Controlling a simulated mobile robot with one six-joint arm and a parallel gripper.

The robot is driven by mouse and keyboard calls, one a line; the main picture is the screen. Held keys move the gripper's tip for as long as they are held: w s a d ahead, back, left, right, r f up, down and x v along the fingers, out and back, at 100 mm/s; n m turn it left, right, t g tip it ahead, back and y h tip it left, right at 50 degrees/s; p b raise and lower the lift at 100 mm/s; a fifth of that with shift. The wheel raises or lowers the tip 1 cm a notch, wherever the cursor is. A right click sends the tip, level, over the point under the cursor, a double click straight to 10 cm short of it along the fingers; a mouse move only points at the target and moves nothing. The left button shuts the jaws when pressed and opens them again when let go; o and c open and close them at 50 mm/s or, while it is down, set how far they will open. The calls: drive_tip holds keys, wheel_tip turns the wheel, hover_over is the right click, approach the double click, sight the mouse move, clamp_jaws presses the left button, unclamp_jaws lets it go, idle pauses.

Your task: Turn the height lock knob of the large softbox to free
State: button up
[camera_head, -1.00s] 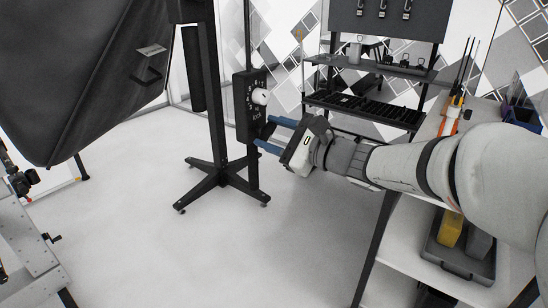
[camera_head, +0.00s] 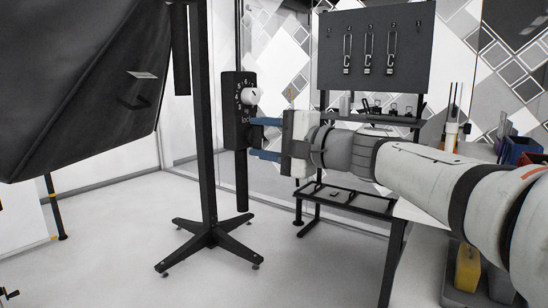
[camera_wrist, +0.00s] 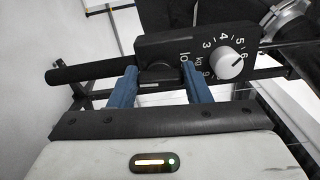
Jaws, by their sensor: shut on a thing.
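The large softbox (camera_head: 85,75) is a black fabric hood at the upper left of the head view, beside a black stand (camera_head: 205,130). A black control box (camera_head: 230,112) on an upright pole carries a white numbered dial (camera_head: 250,96) and lettering starting "lo". In the wrist view the box (camera_wrist: 195,40) shows the white dial (camera_wrist: 228,63) to the right of my fingers. A dark rounded knob (camera_wrist: 160,72) sits below the lettering, between my two blue fingers. My gripper (camera_head: 252,138) is shut on this knob, which is mostly hidden in the head view. Its setting is not readable.
A pegboard (camera_head: 375,45) with hanging clips stands behind a shelf at the right. A bench with a yellow item (camera_head: 468,268) in a tray lies under my arm. The stand's feet (camera_head: 212,235) spread on the floor; the floor in front is clear.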

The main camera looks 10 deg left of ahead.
drive_tip(key=shift+n+b, duration=0.5)
drive_tip(key=o, duration=1)
drive_tip(key=p+v, duration=0.1)
drive_tip(key=v, duration=0.6)
drive_tip(key=shift+s+d, duration=0.2)
drive_tip(key=shift+d, duration=0.2)
drive_tip(key=shift+p, duration=0.35)
